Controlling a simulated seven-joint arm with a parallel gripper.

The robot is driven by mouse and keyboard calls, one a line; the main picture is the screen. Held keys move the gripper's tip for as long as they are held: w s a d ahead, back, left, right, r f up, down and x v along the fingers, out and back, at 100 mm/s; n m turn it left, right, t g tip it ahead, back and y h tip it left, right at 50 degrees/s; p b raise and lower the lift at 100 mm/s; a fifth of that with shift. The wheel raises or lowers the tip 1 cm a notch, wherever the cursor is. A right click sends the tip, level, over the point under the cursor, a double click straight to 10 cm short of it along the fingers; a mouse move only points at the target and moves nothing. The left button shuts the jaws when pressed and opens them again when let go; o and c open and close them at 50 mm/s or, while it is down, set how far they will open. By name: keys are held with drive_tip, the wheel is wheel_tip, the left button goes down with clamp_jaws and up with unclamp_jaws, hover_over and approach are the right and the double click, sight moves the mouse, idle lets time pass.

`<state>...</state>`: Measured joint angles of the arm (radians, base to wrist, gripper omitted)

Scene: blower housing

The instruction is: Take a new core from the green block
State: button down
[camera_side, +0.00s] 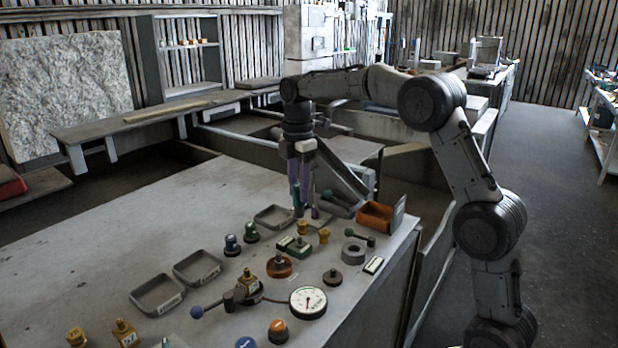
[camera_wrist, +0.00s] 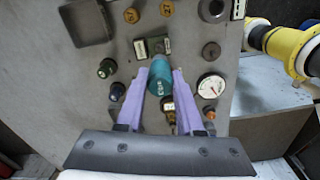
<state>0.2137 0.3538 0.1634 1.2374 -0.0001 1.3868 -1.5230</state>
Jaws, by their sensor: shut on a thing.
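My gripper (camera_side: 303,208) hangs upright above the far part of the bench in the side view. In the wrist view its two purple fingers (camera_wrist: 160,82) are shut on a teal cylinder with pale lettering, which looks like the core (camera_wrist: 160,75). The side view shows only a thin teal sliver between the fingers. The green block (camera_side: 294,246) sits low on the bench, in front of and below the gripper. In the wrist view the block (camera_wrist: 141,48) lies just beyond the core, which appears clear of it. The block's sockets are too small to make out.
A dial gauge (camera_side: 308,302), an orange bin (camera_side: 376,217), grey trays (camera_side: 197,267) and several small knobs crowd the bench around the block. Yellow fittings (camera_side: 302,227) stand close to it.

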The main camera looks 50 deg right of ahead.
sight(299, 217)
drive_tip(key=shift+f, duration=2.6)
drive_tip(key=shift+f, duration=1.6)
idle(0.5)
drive_tip(key=shift+r, duration=0.1)
drive_tip(key=shift+r, duration=3.95)
